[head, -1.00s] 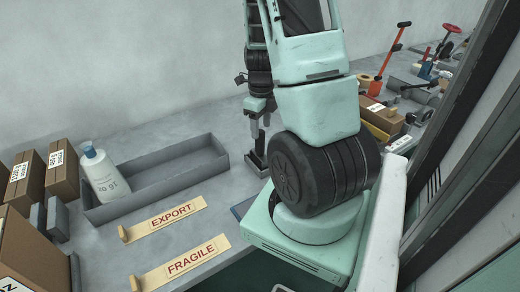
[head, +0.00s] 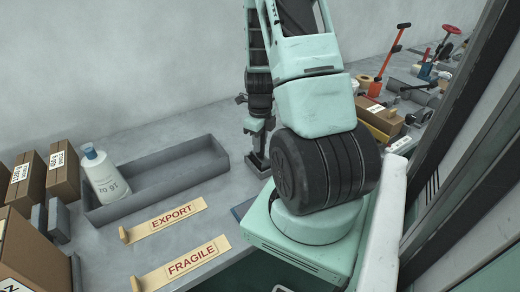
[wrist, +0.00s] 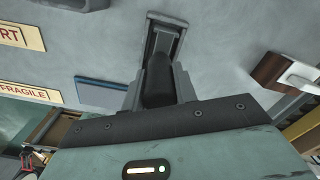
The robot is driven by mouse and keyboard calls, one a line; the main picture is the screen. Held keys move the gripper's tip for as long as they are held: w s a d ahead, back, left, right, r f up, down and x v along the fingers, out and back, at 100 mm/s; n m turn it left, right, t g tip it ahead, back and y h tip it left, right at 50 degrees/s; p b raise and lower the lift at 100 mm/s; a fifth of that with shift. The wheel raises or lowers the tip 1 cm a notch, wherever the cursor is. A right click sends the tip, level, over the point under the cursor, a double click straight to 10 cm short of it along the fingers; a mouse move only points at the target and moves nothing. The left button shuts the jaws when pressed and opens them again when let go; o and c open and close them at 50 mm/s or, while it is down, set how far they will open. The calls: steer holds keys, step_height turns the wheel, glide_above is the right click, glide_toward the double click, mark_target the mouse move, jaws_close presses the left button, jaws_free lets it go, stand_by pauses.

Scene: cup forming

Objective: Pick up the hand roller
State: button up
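A dark upright tool with a flat base, which I take to be the hand roller (head: 256,161), stands on the grey table in the head view, right of the long grey tray. In the wrist view its black handle (wrist: 158,88) shows between my fingers, and a grey frame-like end (wrist: 168,38) lies beyond it. My gripper (head: 259,142) points down over it, in the middle of the head view. The two grey fingers (wrist: 160,78) sit apart on either side of the handle. Whether they touch it is hard to see.
A grey tray (head: 195,168) with a white bottle (head: 105,178) lies left. EXPORT (head: 166,222) and FRAGILE (head: 184,266) boards lie in front; boxes (head: 62,170) stand far left. A blue flat piece (wrist: 102,93) and a brown-and-white object (wrist: 285,73) flank my gripper.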

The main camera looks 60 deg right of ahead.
jaws_close()
steer(key=shift+r, duration=0.1)
step_height(320, 180, up, 10)
steer(key=shift+f, duration=0.1)
stand_by(0.9)
